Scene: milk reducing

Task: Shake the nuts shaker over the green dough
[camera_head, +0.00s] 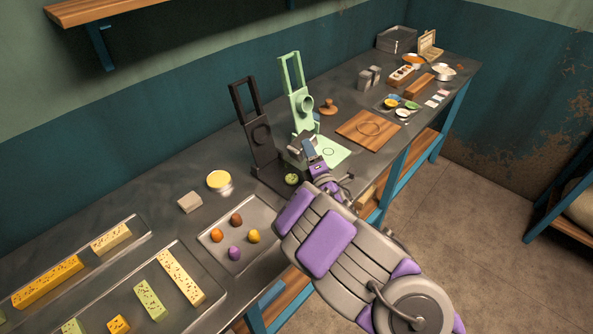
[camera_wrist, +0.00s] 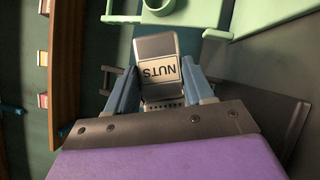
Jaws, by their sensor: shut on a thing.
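The nuts shaker (camera_wrist: 160,52) is a grey metal box with a label reading NUTS. In the wrist view it sits between the two blue-grey fingers of my gripper (camera_wrist: 163,88), which is shut on it. In the head view the shaker (camera_head: 301,148) is held above the counter, in front of the dark press and the green press. The green dough (camera_head: 291,179) is a small round piece on the base of the dark press, just below and left of my gripper (camera_head: 306,150). The dough does not show clearly in the wrist view.
The dark press (camera_head: 262,142) and the green press (camera_head: 297,95) stand upright close to my gripper. A tray (camera_head: 215,238) with several coloured dough balls lies to the left. A wooden board (camera_head: 360,143) lies to the right. Trays of speckled bars fill the near left counter.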

